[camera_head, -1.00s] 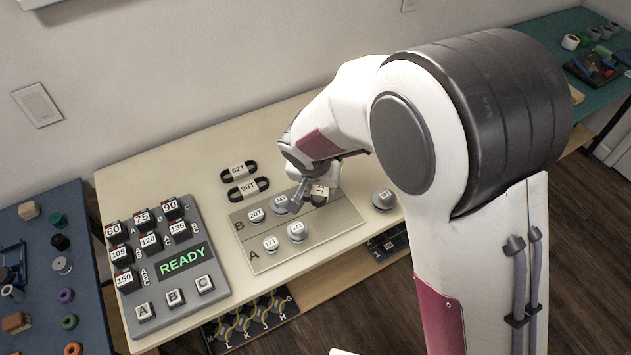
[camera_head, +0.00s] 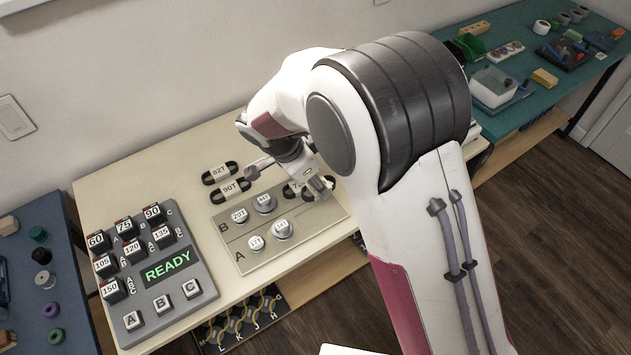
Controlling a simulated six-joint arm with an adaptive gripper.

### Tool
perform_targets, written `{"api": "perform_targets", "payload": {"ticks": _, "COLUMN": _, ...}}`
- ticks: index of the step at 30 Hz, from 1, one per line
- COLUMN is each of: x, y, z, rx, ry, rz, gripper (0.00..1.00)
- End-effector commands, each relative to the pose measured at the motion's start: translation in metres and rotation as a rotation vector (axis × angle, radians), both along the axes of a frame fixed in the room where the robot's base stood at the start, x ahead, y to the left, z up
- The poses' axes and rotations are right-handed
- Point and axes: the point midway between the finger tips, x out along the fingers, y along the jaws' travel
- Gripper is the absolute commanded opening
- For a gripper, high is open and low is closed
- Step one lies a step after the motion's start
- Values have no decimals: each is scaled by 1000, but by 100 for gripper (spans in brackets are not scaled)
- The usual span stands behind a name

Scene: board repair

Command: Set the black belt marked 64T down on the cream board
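The cream board (camera_head: 262,258) lies on the table, with rows marked A and B and several pale pulleys on it. A black belt (camera_head: 289,192) with a white label shows at the board's far right edge, partly hidden by my gripper (camera_head: 322,188). Its label is mostly covered, so I cannot read 64T on it. My gripper points down at the right part of this belt; its fingertips are too small and hidden to show whether they are open or touch it. Black belts marked 82T (camera_head: 219,173) and 90T (camera_head: 230,189) lie behind the board.
A grey keypad box (camera_head: 150,265) reading READY stands left of the board. A dark panel with yellow loops (camera_head: 243,320) sits below the table's front edge. A blue table (camera_head: 35,260) is at left; a teal bench (camera_head: 520,110) at far right. My arm hides the table's right end.

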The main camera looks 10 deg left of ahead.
Motion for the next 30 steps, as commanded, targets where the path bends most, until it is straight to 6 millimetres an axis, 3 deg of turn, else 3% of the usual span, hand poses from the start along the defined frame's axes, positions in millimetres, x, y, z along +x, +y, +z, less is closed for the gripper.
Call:
{"api": "perform_targets", "payload": {"ticks": 17, "x": 0, "y": 0, "z": -2, "rx": 0, "ry": 0, "rz": -11, "gripper": 4}}
{"api": "perform_targets", "payload": {"ticks": 30, "x": 0, "y": 0, "z": -27, "rx": -1, "ry": 1, "rz": -10, "gripper": 4}}
